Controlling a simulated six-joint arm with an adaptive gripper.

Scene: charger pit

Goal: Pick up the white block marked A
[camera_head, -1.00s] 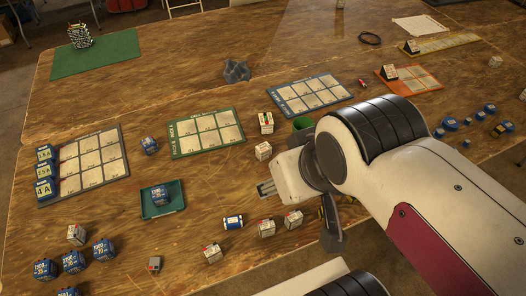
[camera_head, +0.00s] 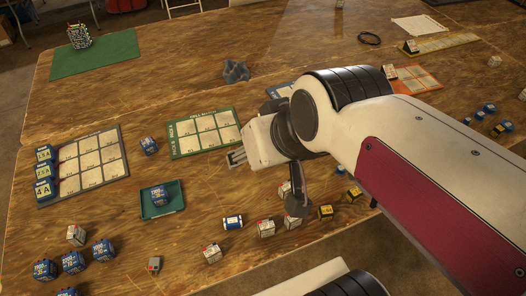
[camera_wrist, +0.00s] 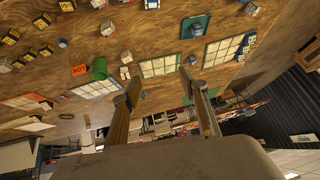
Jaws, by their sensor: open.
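Several white blocks with red tops stand on the wooden table. They include one (camera_head: 76,235) at the left front, one (camera_head: 212,253) at the front, and one (camera_head: 265,228) right of the blue-and-white block (camera_head: 232,222). Their letters are too small to read, so I cannot tell which is marked A. In the wrist view, white blocks (camera_wrist: 107,28) also show left of centre.
The green-edged board (camera_head: 206,133) and the dark gridded board (camera_head: 90,165) lie on the table. A green tray (camera_head: 181,194) holds a blue block (camera_head: 159,195). Yellow-black blocks (camera_head: 325,212) stand beneath my arm.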

